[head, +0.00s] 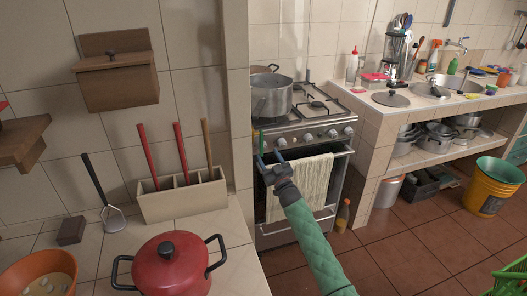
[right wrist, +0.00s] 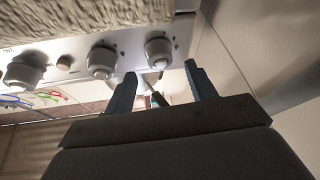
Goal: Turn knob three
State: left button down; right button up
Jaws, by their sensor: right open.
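The stove's front panel (head: 320,134) carries a row of round knobs; which one is knob three is not marked. In the right wrist view, three silver knobs show: one between and just beyond my fingertips (right wrist: 158,52), one to its left (right wrist: 101,61) and one at the far left (right wrist: 24,73). My right gripper (head: 270,149) is at the left end of the panel, in front of the stove. In the right wrist view the gripper (right wrist: 161,70) is open and empty, its fingers apart; contact with a knob cannot be told. My left gripper is out of view.
A cream towel (head: 300,185) hangs on the oven door below the panel. A grey pot (head: 271,97) stands on the hob. A tiled wall edge (head: 237,90) rises close left of the stove. A red pot (head: 170,265) stands on the near counter.

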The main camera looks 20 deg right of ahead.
aim_at(265, 150)
jog(key=shift+p+x, duration=0.3)
jog(key=shift+x, duration=1.7)
